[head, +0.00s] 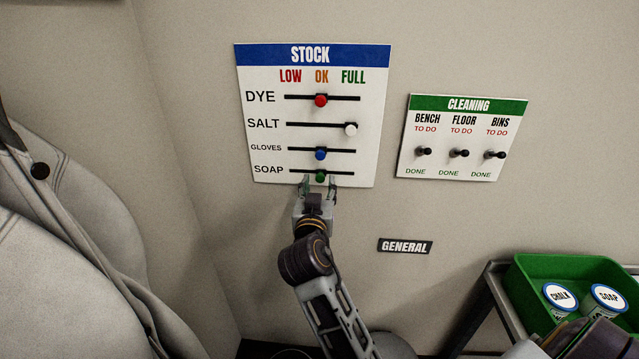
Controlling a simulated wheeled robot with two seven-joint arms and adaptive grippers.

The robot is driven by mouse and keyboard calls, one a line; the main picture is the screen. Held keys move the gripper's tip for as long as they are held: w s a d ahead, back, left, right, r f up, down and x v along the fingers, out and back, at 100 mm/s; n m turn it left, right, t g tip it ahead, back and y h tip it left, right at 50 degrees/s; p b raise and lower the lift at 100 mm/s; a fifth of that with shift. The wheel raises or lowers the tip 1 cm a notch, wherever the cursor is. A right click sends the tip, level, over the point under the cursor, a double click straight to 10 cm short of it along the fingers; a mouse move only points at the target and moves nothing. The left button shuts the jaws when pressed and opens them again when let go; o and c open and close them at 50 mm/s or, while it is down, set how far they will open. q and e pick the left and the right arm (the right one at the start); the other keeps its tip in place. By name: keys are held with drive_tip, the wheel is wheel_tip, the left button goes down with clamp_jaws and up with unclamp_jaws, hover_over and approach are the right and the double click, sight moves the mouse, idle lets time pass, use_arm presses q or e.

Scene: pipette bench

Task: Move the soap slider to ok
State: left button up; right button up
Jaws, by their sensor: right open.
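The STOCK board (262,135) hangs on the wall, with columns LOW, OK and FULL. The green soap knob (320,177) is on the lowest track, at mid-track below the OK heading. My right gripper (319,182) is open just below the soap row, its fingertips spread to the left and right of the green knob. I cannot tell whether a finger touches it.
Above, the red dye knob (320,101) and blue gloves knob (320,154) are mid-track; the white salt knob (351,129) is at the right end. A CLEANING board (470,171) with switches hangs to the right. A green tray (525,297) holds labelled jars.

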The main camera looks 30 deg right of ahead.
drive_tip(key=v, duration=0.7)
drive_tip(key=shift+s+a, duration=0.1)
drive_tip(key=shift+s, duration=0.05)
idle(0.6)
